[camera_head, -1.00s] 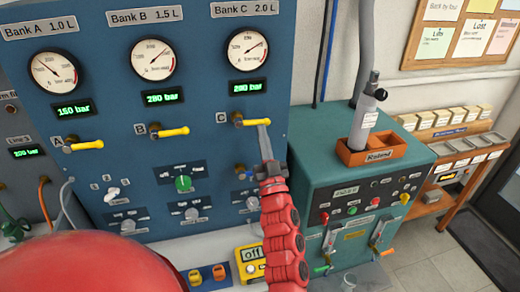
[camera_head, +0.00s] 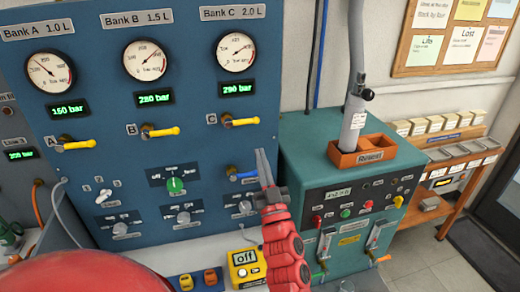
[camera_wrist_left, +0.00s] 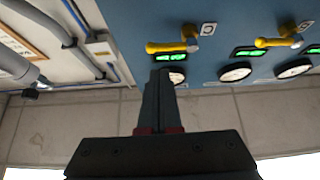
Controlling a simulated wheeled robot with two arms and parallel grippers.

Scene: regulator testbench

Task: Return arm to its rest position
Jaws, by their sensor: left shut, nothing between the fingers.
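My left gripper (camera_head: 264,166) is shut and empty. Its thin grey fingers point up in front of the blue panel (camera_head: 120,240), close to the panel's right edge in the head view. The fingertips are below and to the right of the yellow valve handle C (camera_head: 240,122), apart from it in the picture. In the left wrist view the closed fingers (camera_wrist_left: 158,80) reach toward the panel, with yellow handles (camera_wrist_left: 172,47) beyond them. My red left arm comes up from the bottom of the head view. My right gripper does not show.
A teal cabinet (camera_head: 300,140) stands to the right, with a grey cylinder (camera_head: 353,125) in an orange holder (camera_head: 376,152) on top. A yellow meter (camera_head: 246,270) showing "off" sits below the panel. A wooden shelf (camera_head: 440,160) and floor lie farther right.

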